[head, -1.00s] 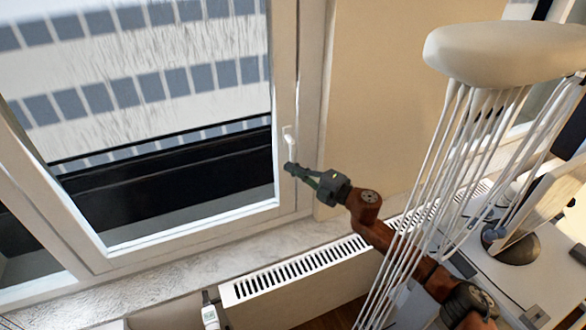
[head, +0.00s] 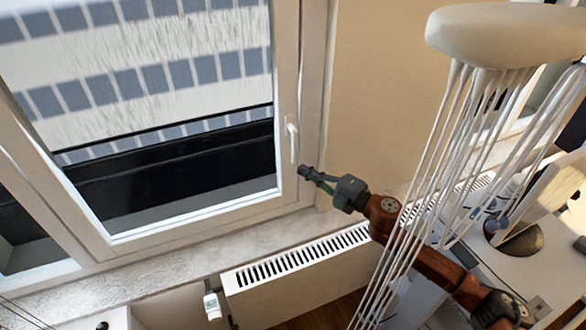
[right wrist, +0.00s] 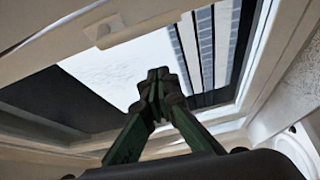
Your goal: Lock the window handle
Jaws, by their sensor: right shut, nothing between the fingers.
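The white window handle (head: 293,143) is on the right side of the window frame (head: 287,60), its lever hanging down. My right gripper (head: 305,172) is shut and empty, just below and right of the lever's lower end, and looks apart from it. In the right wrist view its green fingers (right wrist: 158,85) meet at the tips in front of the window. A white part that looks like the handle (right wrist: 110,30) shows at the upper left there, away from the fingertips. My left gripper is not in view.
Below the window runs a pale sill (head: 170,262), with a white radiator (head: 300,276) under it. A beige wall (head: 385,90) is right of the frame. A large cream hanging object with long white strands (head: 505,35) hangs at the right, in front of part of my right arm.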

